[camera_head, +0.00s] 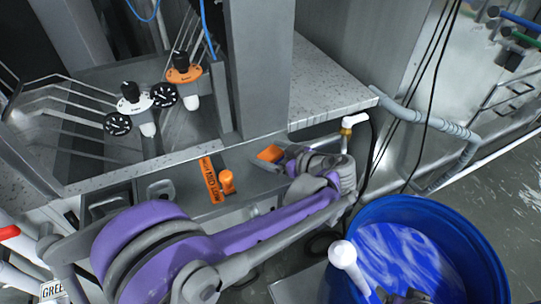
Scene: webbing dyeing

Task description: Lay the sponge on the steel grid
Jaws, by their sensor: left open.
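A small flat orange block (270,153), which looks like the sponge, lies on the steel surface below the grey post. My left arm comes in from the left across the front, and its gripper (291,160) is open just right of the orange block. The wrist partly hides the fingers, and I cannot tell whether they touch the block. Thin steel bars (62,112) at the left look like the steel grid. No sponge shows on them.
Two valves, one white (137,106) and one orange (185,77), with black handwheels stand behind the ledge. An orange labelled strip (211,180) and an orange knob (227,181) are left of the block. A blue barrel (463,222) with blue liquid stands at the right.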

